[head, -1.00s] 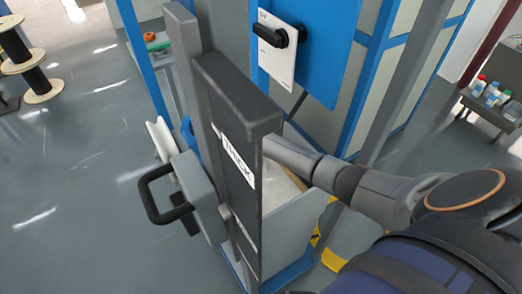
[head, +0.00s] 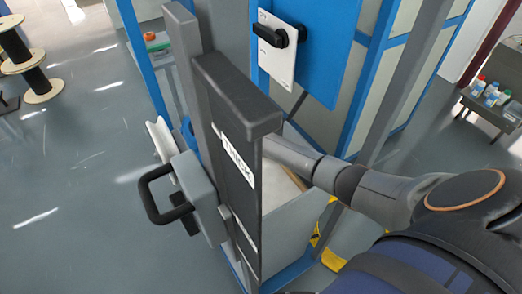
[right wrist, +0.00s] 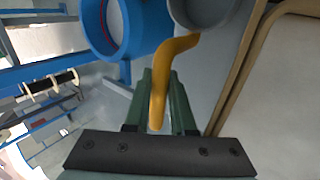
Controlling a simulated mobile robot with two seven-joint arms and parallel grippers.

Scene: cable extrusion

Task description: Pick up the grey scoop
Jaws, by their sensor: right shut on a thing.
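The grey scoop (right wrist: 205,12) shows at the top of the right wrist view, cut off by the frame edge. Its bent orange handle (right wrist: 163,75) runs down between the green fingers of my right gripper (right wrist: 161,88). The gripper is shut on this handle. In the head view my right arm reaches behind the dark labelled panel, so the gripper and the scoop are hidden there. My left gripper is in neither view.
The dark panel (head: 232,120) stands in front of a grey bin (head: 290,226). In the right wrist view a blue ring (right wrist: 112,28) is close left of the scoop, and a pale surface with a brown rim (right wrist: 236,85) is on the right. Open floor (head: 80,190) lies left.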

